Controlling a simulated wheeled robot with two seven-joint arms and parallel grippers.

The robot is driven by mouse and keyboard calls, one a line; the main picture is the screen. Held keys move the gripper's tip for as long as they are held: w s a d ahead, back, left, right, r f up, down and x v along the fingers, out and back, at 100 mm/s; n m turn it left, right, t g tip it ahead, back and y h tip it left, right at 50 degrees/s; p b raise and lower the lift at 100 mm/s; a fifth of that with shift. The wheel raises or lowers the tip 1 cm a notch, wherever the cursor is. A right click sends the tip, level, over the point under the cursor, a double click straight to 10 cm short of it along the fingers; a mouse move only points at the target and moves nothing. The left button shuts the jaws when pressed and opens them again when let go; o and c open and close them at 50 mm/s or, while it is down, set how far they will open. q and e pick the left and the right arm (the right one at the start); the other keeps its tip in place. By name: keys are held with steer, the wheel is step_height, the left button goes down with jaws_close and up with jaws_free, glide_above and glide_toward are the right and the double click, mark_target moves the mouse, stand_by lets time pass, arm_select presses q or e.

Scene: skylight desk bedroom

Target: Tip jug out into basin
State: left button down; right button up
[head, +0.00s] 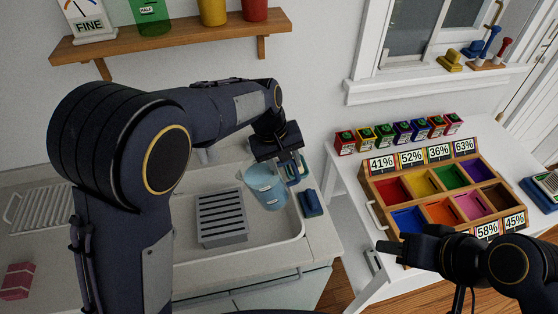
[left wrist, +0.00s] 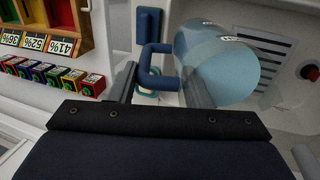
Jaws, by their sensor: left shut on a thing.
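The jug (head: 266,190) is light blue and see-through, with a darker blue handle. My left gripper (head: 290,167) is shut on the jug's handle, at the jug's right side. In the left wrist view the handle (left wrist: 160,68) lies between the fingers, with the jug's body (left wrist: 215,68) to the right. My right gripper (head: 384,256) is by the front left edge of the sorting tray, away from the jug; its jaw opening is unclear.
A grey slotted rack (head: 221,217) stands in the basin beside the jug. A blue block (head: 311,204) lies on the counter right of the basin. A wooden tray of coloured compartments (head: 370,193) and several small boxes (head: 403,131) occupy the white table. A shelf (head: 180,37) hangs above.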

mark_target(286, 188)
arm_select(q)
steer(key=shift+a+f+t+h, duration=0.15)
steer(key=shift+f+h, duration=0.4)
steer(key=shift+f, duration=0.9)
steer(key=shift+a+f+t+h, duration=0.15)
steer(key=shift+f+h, duration=0.4)
steer(key=shift+f, duration=0.85)
steer(key=shift+s+a+f+h, duration=0.15)
steer(key=shift+f+h, duration=0.25)
steer(key=shift+f, duration=0.25)
steer(key=shift+w+a+f+h, duration=0.15)
steer(key=shift+f+h, duration=0.25)
steer(key=shift+f, duration=0.2)
steer(key=shift+s+a+f, duration=0.1)
steer(key=shift+a, duration=0.1)
steer(key=shift+h, duration=0.4)
steer(key=shift+d, duration=0.1)
steer(key=shift+b, duration=0.55)
steer(key=shift+s+a+r+t+h+b, duration=0.2)
steer(key=shift+a+r+t+h+b, duration=0.55)
steer(key=shift+b, duration=1.65)
